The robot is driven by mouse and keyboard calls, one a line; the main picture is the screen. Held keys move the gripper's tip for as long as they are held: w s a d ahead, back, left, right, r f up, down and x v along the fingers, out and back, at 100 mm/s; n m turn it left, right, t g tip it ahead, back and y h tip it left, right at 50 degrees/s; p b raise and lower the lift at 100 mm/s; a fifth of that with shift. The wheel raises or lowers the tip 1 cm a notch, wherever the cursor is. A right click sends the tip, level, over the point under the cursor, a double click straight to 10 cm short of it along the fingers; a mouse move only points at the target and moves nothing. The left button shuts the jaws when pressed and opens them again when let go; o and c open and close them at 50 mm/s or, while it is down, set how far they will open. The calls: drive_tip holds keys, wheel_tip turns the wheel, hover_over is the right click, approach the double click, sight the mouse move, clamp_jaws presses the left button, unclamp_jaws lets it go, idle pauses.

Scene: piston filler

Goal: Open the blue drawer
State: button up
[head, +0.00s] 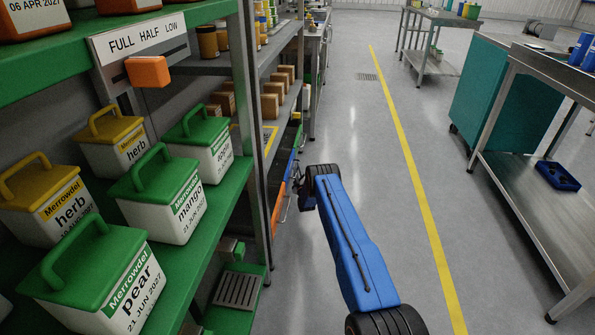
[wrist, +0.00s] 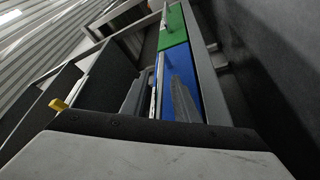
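The blue drawer (head: 291,165) shows in the head view as a narrow blue front low in the far shelving, beyond my gripper. In the wrist view its blue front (wrist: 184,75) fills the middle right, with a thin pale metal bar (wrist: 154,88) along its left side, which looks like its handle. My gripper (wrist: 158,88) is open, its two grey fingers on either side of that bar. I cannot tell whether they touch it. In the head view my gripper (head: 284,212) is small and dark beside the drawers. Whether the drawer is shut is unclear.
A green drawer (wrist: 172,27) adjoins the blue one, and an orange drawer front (head: 278,203) is nearer in the head view. A shelf (head: 215,230) with labelled tubs stands at left. The floor right of my arm is clear up to a steel table (head: 535,205).

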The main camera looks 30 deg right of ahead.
clamp_jaws()
drive_tip(key=s+d, duration=0.8)
drive_tip(key=d, duration=0.4)
drive_tip(key=s+d, duration=0.8)
drive_tip(key=d, duration=0.4)
drive_tip(key=shift+s, duration=0.2)
unclamp_jaws()
drive_tip(key=v, duration=1.7)
drive_tip(key=shift+s, duration=0.2)
